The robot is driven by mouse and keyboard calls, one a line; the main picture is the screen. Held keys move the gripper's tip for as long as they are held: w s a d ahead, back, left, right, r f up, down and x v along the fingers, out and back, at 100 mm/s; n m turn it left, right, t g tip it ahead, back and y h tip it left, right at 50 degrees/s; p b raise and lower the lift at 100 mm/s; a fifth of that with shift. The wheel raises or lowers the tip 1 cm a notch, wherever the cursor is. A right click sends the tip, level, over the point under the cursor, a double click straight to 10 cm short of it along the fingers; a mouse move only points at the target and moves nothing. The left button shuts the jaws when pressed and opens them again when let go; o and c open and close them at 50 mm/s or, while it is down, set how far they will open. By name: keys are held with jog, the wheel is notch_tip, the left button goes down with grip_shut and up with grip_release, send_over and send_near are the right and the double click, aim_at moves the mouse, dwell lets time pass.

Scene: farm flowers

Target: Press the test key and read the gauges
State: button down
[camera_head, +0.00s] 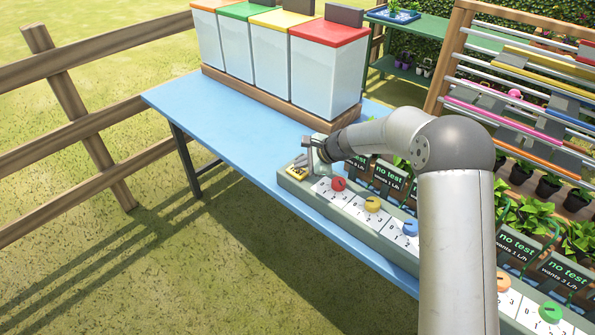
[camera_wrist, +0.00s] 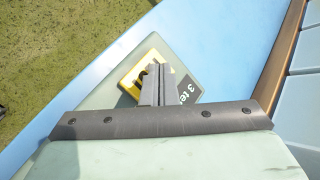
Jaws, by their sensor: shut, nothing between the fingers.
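The test key, a yellow-edged plate (camera_head: 297,171), sits at the left end of a long grey-green panel (camera_head: 290,186). In the wrist view the plate (camera_wrist: 132,84) lies partly under my gripper (camera_wrist: 153,70), beside a dark label (camera_wrist: 188,90) reading "3 te". My gripper (camera_head: 307,164) is shut and empty over the key area; I cannot tell whether it touches. Dark gauge displays stand behind the panel. Two at the right (camera_head: 517,246) (camera_head: 563,270) read "no test", with "wants 1 L/h" and "wants 3 L/h". Those behind my arm are partly hidden.
Colored knobs line the panel: red (camera_head: 338,184), yellow (camera_head: 372,203), blue (camera_head: 410,229), orange (camera_head: 503,284) and green (camera_head: 550,312). My arm covers part of the row. Several lidded bins (camera_head: 325,75) stand behind on the blue table (camera_head: 225,125). The table's left part is clear.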

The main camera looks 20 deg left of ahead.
aim_at(301, 171)
jog(key=shift+f+b, duration=0.45)
jog(key=shift+f, duration=0.05)
dwell(0.4)
jog(key=shift+r, duration=0.15)
jog(key=shift+r+p, duration=0.65)
jog(key=shift+r, duration=0.15)
jog(key=shift+r+p, duration=1.75)
jog(key=shift+r, duration=0.8)
jog(key=shift+f, duration=0.1)
